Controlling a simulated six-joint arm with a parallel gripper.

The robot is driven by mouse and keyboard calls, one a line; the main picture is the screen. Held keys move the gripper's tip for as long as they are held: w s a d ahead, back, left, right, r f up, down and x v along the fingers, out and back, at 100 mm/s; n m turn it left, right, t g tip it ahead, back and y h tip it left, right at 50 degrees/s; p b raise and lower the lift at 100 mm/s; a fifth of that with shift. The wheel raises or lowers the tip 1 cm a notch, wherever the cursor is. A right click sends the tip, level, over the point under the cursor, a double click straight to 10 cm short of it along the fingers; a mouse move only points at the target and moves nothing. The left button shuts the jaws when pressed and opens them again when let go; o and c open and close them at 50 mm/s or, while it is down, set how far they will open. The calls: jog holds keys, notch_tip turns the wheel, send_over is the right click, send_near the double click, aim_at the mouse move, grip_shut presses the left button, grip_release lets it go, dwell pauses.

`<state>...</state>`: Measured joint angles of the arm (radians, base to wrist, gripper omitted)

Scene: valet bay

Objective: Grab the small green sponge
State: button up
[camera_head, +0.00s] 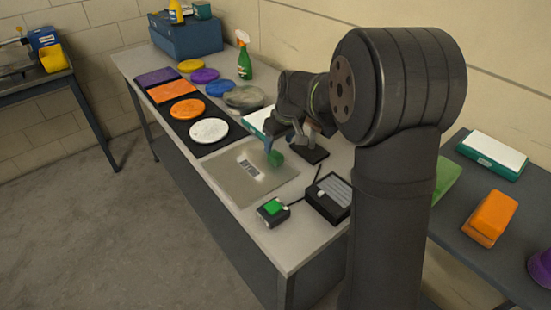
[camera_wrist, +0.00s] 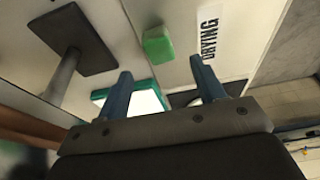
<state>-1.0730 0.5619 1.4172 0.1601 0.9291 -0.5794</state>
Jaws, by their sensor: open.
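The small green sponge (camera_head: 276,158) lies at the edge of the beige mat (camera_head: 232,187) with the "DRYING" label, just below my gripper in the head view. In the wrist view the sponge (camera_wrist: 158,45) shows whole, centred a little beyond the fingertips, with the label to its right. My gripper (camera_wrist: 160,68) is open and empty, its two blue fingers apart and pointing toward the sponge. In the head view my gripper (camera_head: 281,142) hangs over the bench, close to the sponge; I cannot tell the exact height gap.
A white-and-green block (camera_head: 255,121) lies behind my gripper, and a dark stand base (camera_head: 312,155) is to its right. A small box with a green top (camera_head: 273,208) and a grey-topped device (camera_head: 332,197) stand nearer. Coloured discs and a spray bottle (camera_head: 244,58) are farther back.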

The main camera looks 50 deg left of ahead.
aim_at(276, 154)
jog(key=shift+x, duration=3.1)
jog(key=shift+d, duration=0.1)
jog(key=c, duration=1.1)
